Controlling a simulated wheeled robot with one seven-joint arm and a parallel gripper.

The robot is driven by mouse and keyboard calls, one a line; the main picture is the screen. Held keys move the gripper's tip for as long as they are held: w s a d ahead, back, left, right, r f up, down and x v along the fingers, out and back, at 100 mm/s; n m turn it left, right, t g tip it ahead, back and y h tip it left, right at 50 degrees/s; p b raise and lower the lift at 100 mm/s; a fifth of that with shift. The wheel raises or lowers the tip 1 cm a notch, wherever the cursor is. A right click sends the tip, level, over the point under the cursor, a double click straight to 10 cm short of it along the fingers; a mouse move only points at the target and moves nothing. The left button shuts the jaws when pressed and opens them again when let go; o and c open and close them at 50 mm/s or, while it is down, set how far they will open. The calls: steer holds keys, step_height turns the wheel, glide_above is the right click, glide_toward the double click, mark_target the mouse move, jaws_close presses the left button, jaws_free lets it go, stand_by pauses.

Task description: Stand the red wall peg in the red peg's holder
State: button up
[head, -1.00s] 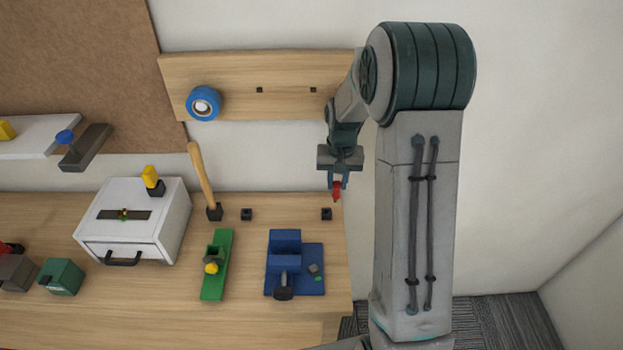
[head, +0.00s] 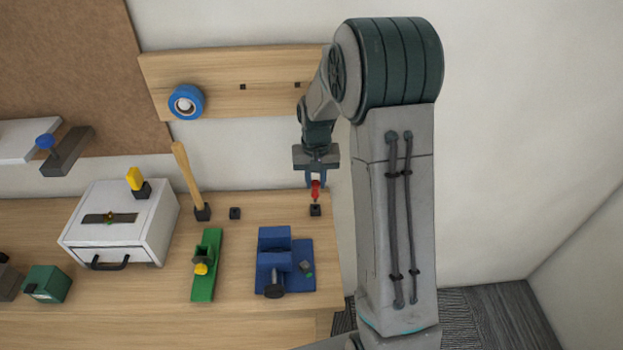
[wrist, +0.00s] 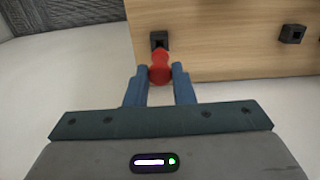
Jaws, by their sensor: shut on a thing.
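The red wall peg (head: 316,190) is held between the two blue fingers of my gripper (head: 316,178), which is shut on it. In the head view the peg hangs upright just above a small black holder (head: 315,210) at the right end of the bench. A small gap seems to show between them. In the wrist view the red peg (wrist: 160,68) sits between the fingertips, and the black holder (wrist: 159,39) shows right beyond it. The peg's lower end is hard to make out there.
Another black holder (head: 235,213) stands empty to the left, and one more holds a wooden-handled tool (head: 190,180). A blue vise-like block (head: 285,262) and a green block (head: 206,265) lie in front. A wooden rail (head: 215,83) with a blue roll (head: 186,102) is behind.

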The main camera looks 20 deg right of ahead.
mark_target(315, 193)
steer(key=shift+f+b, duration=1.75)
steer(key=shift+f, duration=0.7)
steer(key=o, duration=0.9)
